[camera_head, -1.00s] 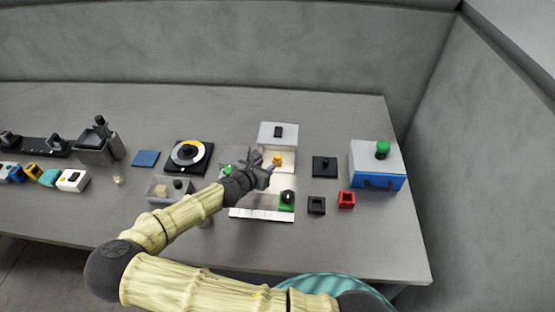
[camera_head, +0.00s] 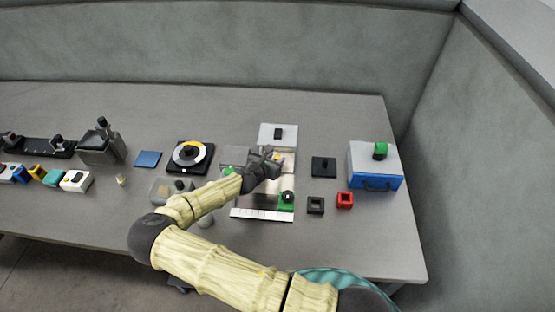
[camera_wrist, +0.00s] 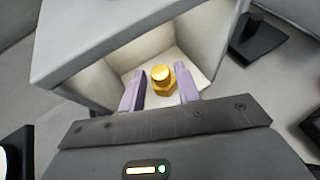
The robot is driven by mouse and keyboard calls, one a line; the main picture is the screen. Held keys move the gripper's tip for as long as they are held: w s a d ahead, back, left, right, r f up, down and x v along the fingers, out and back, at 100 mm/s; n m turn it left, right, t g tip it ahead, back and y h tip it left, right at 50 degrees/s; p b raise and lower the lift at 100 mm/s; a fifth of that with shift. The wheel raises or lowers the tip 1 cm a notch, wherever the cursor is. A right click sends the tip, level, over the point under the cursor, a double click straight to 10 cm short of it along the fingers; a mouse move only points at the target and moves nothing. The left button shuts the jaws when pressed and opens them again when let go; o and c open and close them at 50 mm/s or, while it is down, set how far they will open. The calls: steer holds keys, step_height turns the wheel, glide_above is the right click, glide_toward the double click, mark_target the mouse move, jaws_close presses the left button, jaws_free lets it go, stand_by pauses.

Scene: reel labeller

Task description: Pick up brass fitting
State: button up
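The brass fitting (camera_wrist: 161,80) is a small gold piece with a rounded top on a hexagonal base. It stands upright on the pale floor of an open-fronted light box (camera_wrist: 205,52). My gripper (camera_wrist: 160,92) is open, with one pale purple finger on each side of the fitting and visible gaps between them. Its fingertips are inside the box's opening. In the head view, my gripper (camera_head: 274,160) is in front of the white box (camera_head: 278,132) and mostly hides the fitting.
A black block with a knob (camera_head: 323,167) is right of the box, and a blue-and-white box with a green knob (camera_head: 375,182) stands farther right. Black (camera_head: 316,205) and red (camera_head: 345,200) square pieces lie in front. A round dial device (camera_head: 190,155) is to the left.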

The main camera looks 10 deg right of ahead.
stand_by(0.5)
jaws_close()
steer(key=shift+r, duration=0.15)
